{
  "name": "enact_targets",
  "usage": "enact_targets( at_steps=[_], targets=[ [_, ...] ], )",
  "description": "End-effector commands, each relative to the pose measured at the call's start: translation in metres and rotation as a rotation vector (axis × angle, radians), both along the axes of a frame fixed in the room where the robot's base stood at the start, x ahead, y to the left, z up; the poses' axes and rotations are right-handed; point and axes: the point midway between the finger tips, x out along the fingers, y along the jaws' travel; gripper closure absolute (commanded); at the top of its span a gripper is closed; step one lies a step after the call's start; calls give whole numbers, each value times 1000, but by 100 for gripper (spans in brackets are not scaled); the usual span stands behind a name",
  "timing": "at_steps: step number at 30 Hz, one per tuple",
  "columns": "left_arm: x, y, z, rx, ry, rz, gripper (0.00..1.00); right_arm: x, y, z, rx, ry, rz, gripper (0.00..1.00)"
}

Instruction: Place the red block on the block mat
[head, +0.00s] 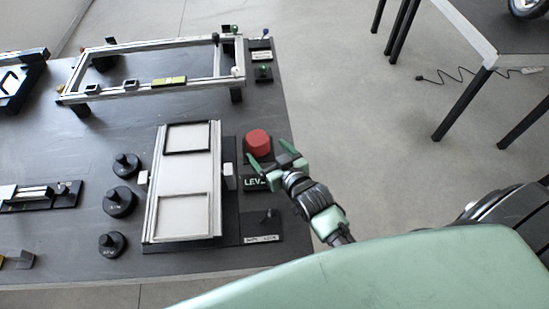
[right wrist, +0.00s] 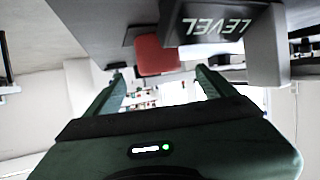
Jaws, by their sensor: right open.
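A red block (head: 258,141) with a rounded look stands near the right edge of the dark table, behind the LEVEL label. It also shows in the right wrist view (right wrist: 157,56), beyond the fingertips. A flat dark pad lies under or around it; I cannot tell whether this is the block mat. My right gripper (head: 271,154) is open and empty, with its green fingers just in front of the block. In the right wrist view its fingers (right wrist: 160,76) are spread apart, with the block ahead between them. My left gripper is not in view.
A framed panel with two pale windows (head: 183,225) stands left of the gripper. A black LEVEL label block (head: 254,184) sits close to the fingers. Several black knobs (head: 118,202) stand further left. A raised metal frame (head: 160,44) spans the back.

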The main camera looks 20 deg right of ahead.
Motion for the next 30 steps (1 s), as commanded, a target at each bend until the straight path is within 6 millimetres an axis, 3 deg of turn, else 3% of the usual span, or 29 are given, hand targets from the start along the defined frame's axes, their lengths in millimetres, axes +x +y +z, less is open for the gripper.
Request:
enact_targets(
  at_steps=[3, 9, 30],
  targets=[
    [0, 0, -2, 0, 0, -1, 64, -21, -3, 6, -1, 2, 0, 15],
    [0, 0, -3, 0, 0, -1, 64, -37, -5, 13, 0, 1, -1, 15],
    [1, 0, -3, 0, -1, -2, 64, -39, -4, 14, 0, 1, 0, 15]
  ],
)
